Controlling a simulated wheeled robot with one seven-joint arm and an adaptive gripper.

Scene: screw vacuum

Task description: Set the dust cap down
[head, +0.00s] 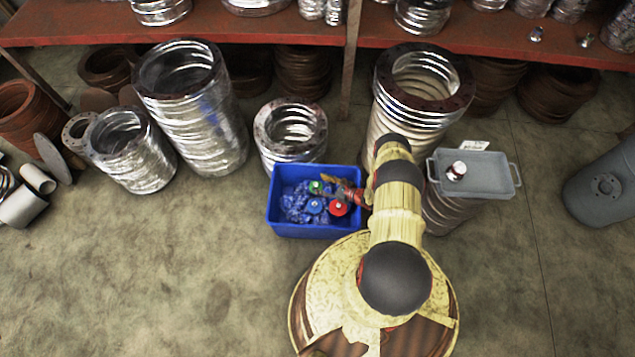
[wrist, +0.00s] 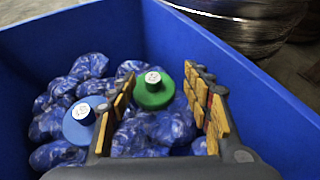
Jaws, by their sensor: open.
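A green cap (head: 315,187) with a white label lies on blue wrapped bags inside a blue bin (head: 282,229). A blue cap (head: 313,206) and a red cap (head: 339,208) are also in the bin. My gripper (head: 335,185) reaches into the bin from the right. In the wrist view its fingers (wrist: 160,78) are spread apart, with the green cap (wrist: 153,91) showing between their tips. I cannot tell whether a finger touches it. The blue cap (wrist: 84,119) is left of the left finger. The red cap does not show in the wrist view.
A grey tray (head: 490,181) with a small silver part (head: 456,171) stands right of my arm. Several metal flange stacks (head: 290,135) stand behind the bin, under a red shelf (head: 270,28).

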